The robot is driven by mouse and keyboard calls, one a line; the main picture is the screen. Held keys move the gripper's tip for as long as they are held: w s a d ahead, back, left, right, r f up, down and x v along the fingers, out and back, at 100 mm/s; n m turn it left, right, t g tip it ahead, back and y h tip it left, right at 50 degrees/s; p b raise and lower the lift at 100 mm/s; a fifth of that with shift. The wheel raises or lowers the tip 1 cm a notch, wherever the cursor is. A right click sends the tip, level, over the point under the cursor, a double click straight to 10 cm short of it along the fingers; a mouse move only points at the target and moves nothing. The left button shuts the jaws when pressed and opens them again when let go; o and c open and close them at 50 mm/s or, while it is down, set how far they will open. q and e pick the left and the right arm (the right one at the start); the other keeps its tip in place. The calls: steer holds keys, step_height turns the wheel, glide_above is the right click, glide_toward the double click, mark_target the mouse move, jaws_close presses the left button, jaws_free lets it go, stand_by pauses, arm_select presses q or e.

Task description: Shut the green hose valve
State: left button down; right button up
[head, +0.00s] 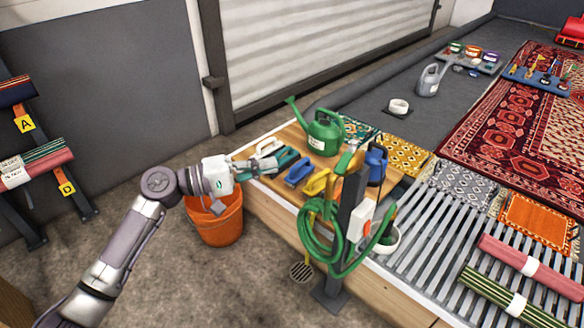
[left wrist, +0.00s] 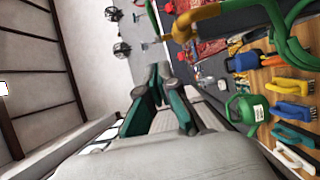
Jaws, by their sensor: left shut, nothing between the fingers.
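The green hose (head: 308,238) hangs in coils on a dark post (head: 352,200) at the front edge of the washpit. A brass tap (head: 344,162) is near the top of the post. In the left wrist view the brass pipe (left wrist: 197,20) shows at the top, with a green bar (left wrist: 154,18) at its left end that looks like the valve lever. Its exact setting cannot be told. My left gripper (head: 268,164) is shut and empty, left of the post and apart from the tap; its fingers (left wrist: 158,92) also show in the wrist view. My right gripper is not in view.
A wooden board (head: 290,140) holds a green watering can (head: 325,133), several brushes including a blue one (head: 299,172) and a yellow one (head: 316,184), and a blue bottle (head: 376,167). An orange bucket (head: 217,222) stands below my left gripper. Open floor lies to the left.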

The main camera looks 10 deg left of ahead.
arm_select(q)
glide_toward(340, 160)
steer(key=w+d, duration=0.2)
steer(key=w, duration=0.3)
steer(key=shift+s+d+f, duration=0.1)
steer(key=shift+s+d, duration=0.15)
steer(key=shift+d, duration=0.35)
steer(key=shift+s+d+f, duration=0.15)
steer(key=shift+s+d, duration=0.1)
steer(key=shift+d, duration=0.35)
steer(key=shift+s+d+f, duration=0.1)
steer(key=shift+s+d, duration=0.15)
steer(key=shift+d, duration=0.35)
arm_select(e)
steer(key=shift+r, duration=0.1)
arm_select(q)
steer(key=shift+r+p, duration=0.1)
steer(key=shift+p, duration=0.3)
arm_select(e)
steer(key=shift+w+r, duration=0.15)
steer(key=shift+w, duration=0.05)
